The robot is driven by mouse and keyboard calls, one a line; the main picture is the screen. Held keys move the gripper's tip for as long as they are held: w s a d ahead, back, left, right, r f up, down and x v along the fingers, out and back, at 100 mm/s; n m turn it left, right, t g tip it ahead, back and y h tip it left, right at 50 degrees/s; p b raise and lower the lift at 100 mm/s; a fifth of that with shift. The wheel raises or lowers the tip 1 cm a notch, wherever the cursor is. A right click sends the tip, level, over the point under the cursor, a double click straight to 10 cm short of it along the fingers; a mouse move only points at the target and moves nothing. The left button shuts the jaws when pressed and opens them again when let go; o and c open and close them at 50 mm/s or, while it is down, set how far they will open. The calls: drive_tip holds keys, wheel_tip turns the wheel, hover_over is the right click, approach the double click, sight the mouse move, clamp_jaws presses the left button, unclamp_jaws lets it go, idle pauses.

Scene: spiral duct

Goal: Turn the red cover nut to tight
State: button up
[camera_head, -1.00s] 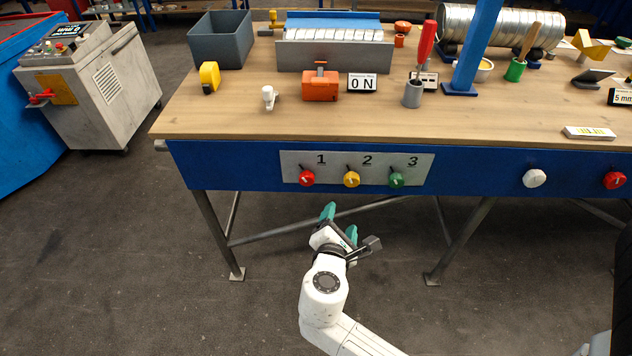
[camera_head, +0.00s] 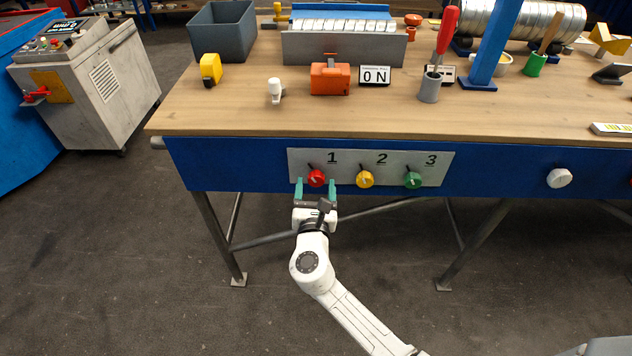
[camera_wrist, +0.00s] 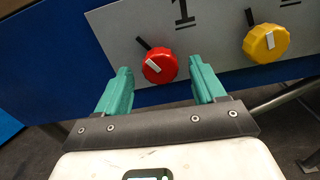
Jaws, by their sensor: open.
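The red cover nut (camera_head: 316,178) is a round red knob with a white pointer bar, under the number 1 on the grey plate (camera_head: 346,165) of the bench front. In the wrist view the red nut (camera_wrist: 159,65) shows its white bar slanting to upper left, with a dark mark on the plate above it. My gripper (camera_head: 315,187) is open, with its green fingers pointing at the panel on either side of the nut. In the wrist view the fingers (camera_wrist: 160,82) stand left and right of the nut, apart from it. Nothing is held.
A yellow knob (camera_head: 365,179) and a green knob (camera_head: 413,180) sit to the right on the same plate. A white knob (camera_head: 559,178) is farther right. The wooden bench top (camera_head: 210,115) juts above the panel. Floor below and in front is open.

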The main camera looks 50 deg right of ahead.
drive_tip(key=shift+x, duration=1.2)
drive_tip(key=shift+s, duration=0.1)
drive_tip(key=shift+c, duration=0.3)
drive_tip(key=c, duration=1)
